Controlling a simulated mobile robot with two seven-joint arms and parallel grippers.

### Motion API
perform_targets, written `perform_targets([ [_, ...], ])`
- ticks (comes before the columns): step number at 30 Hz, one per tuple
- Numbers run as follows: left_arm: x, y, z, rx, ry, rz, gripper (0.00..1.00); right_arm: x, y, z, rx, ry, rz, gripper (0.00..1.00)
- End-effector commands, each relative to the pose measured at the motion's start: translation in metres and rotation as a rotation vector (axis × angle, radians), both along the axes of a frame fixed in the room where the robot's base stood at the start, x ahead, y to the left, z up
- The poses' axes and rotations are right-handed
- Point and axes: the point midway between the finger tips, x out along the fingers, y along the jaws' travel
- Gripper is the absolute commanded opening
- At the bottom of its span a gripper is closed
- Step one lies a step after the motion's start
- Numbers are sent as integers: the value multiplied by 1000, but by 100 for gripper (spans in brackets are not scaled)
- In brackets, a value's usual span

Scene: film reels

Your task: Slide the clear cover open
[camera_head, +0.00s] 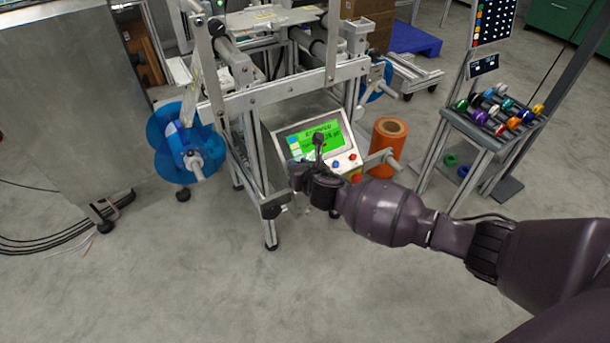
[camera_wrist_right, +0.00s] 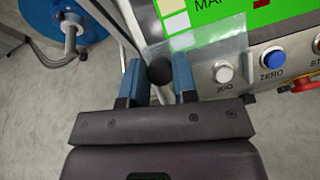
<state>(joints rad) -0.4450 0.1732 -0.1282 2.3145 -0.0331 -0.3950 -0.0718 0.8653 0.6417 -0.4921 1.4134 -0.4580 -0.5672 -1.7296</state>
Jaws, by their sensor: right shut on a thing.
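A clear cover (camera_wrist_right: 222,60) shows in the right wrist view as a see-through sheet over the lower left part of the control panel (camera_head: 332,143), across the screen's lower edge and near a white button (camera_wrist_right: 223,72). A round black knob (camera_wrist_right: 160,71) sits at its left end. My right gripper (camera_wrist_right: 159,80) has its two blue fingers on either side of this knob and is shut on it. In the head view my right gripper (camera_head: 302,172) is at the panel's lower left corner, and the cover is hard to make out there. My left gripper is not in view.
The machine's metal frame (camera_head: 250,165) stands close on the left. A blue reel (camera_head: 180,150) and an orange roll (camera_head: 386,150) flank it.

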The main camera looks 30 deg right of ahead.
Motion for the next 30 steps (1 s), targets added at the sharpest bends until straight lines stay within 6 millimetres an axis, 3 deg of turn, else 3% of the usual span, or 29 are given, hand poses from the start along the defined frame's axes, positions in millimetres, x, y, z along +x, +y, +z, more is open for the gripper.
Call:
perform_targets([
  [8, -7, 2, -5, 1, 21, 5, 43, 0, 1, -1, 1, 1, 2, 0],
  [9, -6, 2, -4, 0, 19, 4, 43, 0, 1, -1, 1, 1, 2, 30],
  [14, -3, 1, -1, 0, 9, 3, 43, 0, 1, -1, 0, 1, 2, 53],
  [24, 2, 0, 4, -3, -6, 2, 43, -2, 0, 2, -1, -1, 1, 53],
  [30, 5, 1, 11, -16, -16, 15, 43, -20, 0, 17, -1, -8, 2, 53],
])
